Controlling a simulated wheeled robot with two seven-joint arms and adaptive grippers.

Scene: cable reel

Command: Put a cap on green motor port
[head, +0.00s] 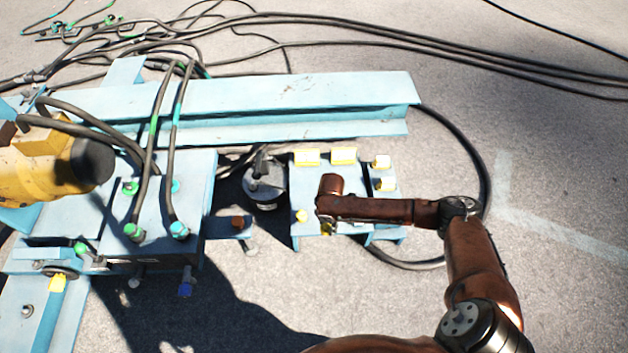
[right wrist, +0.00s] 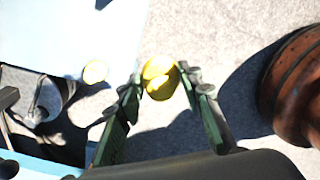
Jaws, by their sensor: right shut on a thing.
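My right gripper (head: 326,230) reaches over the front edge of a small light-blue stand (head: 313,192). In the right wrist view its two green-padded fingers (right wrist: 160,95) are shut on a yellow cap (right wrist: 160,78). The held cap is clear of the stand, over the ground in that view. Green fittings show on the blue frame at the left: a green-ended fitting (head: 133,231), another (head: 130,188), and a green one at the frame's front (head: 80,249). I cannot tell which is the motor port. My left gripper is not in view.
Several yellow caps remain on the stand, one near its front (head: 301,216). A dark round part (head: 264,183) stands between stand and frame. A yellow machine (head: 45,165) is at the left. Black cables (head: 400,45) cross the back; open ground lies at the right.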

